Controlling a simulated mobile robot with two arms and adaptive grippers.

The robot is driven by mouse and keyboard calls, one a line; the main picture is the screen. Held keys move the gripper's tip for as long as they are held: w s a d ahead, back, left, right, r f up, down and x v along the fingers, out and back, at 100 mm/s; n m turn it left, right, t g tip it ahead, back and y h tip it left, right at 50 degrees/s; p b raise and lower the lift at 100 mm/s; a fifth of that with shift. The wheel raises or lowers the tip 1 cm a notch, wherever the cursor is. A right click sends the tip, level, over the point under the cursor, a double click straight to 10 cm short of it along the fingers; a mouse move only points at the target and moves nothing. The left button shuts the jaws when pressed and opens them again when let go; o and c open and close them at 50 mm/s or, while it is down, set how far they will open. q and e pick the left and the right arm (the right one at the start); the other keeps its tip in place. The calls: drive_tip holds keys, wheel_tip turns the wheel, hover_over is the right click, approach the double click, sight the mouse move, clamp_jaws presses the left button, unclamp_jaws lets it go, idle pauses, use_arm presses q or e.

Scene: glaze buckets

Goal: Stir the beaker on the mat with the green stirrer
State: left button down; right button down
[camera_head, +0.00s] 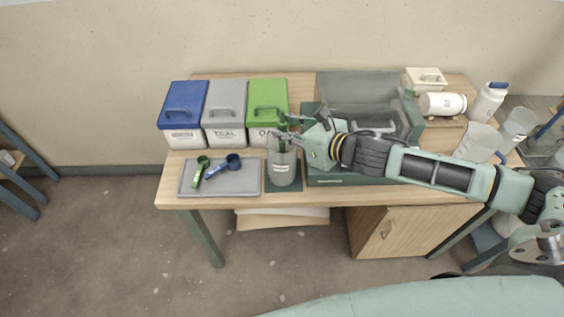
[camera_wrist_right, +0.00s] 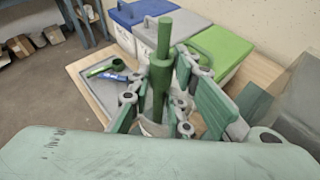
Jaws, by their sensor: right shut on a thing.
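The clear beaker (camera_head: 283,172) with a pale label stands upright on the dark green mat (camera_head: 285,187) near the table's front edge. The green stirrer (camera_head: 282,120) is upright, its lower part going down into the beaker's mouth. It also shows large in the right wrist view (camera_wrist_right: 163,45). My right gripper (camera_head: 284,136) is shut on the stirrer, just above the beaker's rim. In the right wrist view its fingers (camera_wrist_right: 160,95) sit on both sides of the stirrer. The stirrer's lower end and the beaker's contents are hard to make out. My left gripper is out of view.
A grey tray (camera_head: 220,189) with green (camera_head: 202,163) and blue (camera_head: 233,161) scoops lies left of the beaker. Blue (camera_head: 184,98), grey (camera_head: 225,98) and green (camera_head: 267,96) lidded buckets stand behind. A large grey-green case (camera_head: 360,90) is at right, with white bottles and more beakers beyond.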

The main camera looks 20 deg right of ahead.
drive_tip(key=shift+w, duration=0.1)
drive_tip(key=shift+w+d+r+p, duration=0.1)
drive_tip(key=shift+w+p, duration=0.25)
drive_tip(key=shift+w, duration=0.1)
drive_tip(key=shift+w+d+r+p, duration=0.1)
drive_tip(key=shift+w+p, duration=0.2)
drive_tip(key=shift+w, duration=0.1)
drive_tip(key=shift+w+f, duration=0.2)
drive_tip(key=shift+w, duration=0.15)
drive_tip(key=shift+s, duration=0.1)
drive_tip(key=shift+s+a+r, duration=0.1)
drive_tip(key=shift+s+a, duration=0.05)
drive_tip(key=shift+s, duration=0.45)
drive_tip(key=shift+s+a, duration=0.1)
drive_tip(key=shift+s, duration=0.45)
